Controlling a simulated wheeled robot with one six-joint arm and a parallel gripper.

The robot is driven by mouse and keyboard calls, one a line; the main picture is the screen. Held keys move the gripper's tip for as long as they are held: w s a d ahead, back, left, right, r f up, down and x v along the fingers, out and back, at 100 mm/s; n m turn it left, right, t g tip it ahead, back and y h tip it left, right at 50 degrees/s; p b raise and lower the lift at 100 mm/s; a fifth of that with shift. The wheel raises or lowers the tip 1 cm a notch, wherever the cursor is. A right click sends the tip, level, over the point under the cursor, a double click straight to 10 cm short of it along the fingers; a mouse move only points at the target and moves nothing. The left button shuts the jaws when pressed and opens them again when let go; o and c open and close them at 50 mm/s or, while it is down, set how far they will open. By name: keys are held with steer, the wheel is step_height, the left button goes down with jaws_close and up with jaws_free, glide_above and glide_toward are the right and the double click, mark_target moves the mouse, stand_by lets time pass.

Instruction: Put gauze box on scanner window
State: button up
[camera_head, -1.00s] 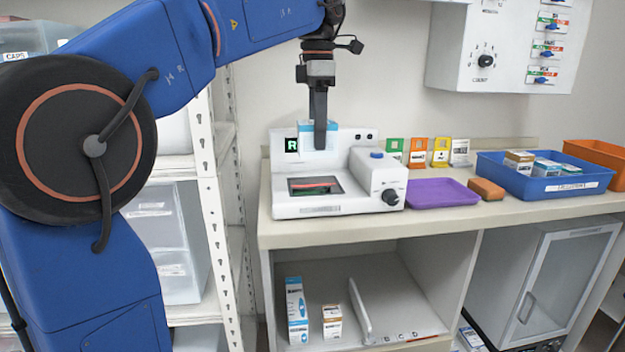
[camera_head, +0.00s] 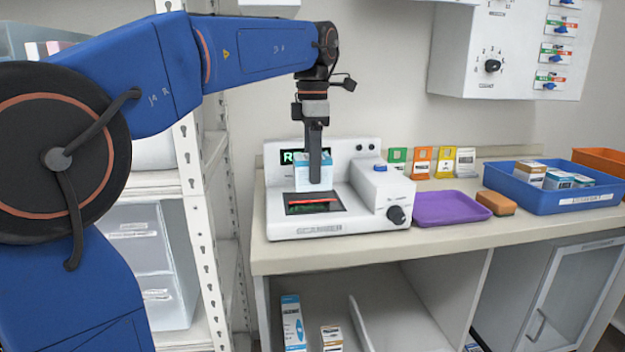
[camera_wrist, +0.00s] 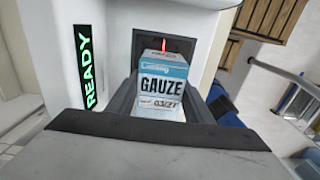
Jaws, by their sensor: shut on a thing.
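The gauze box (camera_head: 301,174) is a small white and light-blue carton. In the wrist view the gauze box (camera_wrist: 163,88) shows the words GAUZE and 03/27. My gripper (camera_head: 315,180) is shut on it and holds it upright over the rear part of the scanner window (camera_head: 312,205). The scanner (camera_head: 300,229) is a white unit on the counter with a dark window and a red line across it. I cannot tell whether the box bottom touches the window. The scanner's display (camera_wrist: 85,67) reads READY in green in the wrist view.
A scanner side housing (camera_head: 385,190) with a blue button and black knob stands right of the window. A purple tray (camera_head: 440,210), an orange-brown block (camera_head: 497,204) and a blue bin (camera_head: 570,202) with boxes lie further right. Several coloured cards stand behind.

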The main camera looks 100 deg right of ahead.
steer(key=shift+f, duration=1.75)
steer(key=shift+f, duration=0.15)
steer(key=o, duration=1.1)
step_height(320, 180, up, 12)
steer(key=shift+f, duration=0.1)
steer(key=shift+r, duration=0.25)
steer(key=shift+a, duration=0.1)
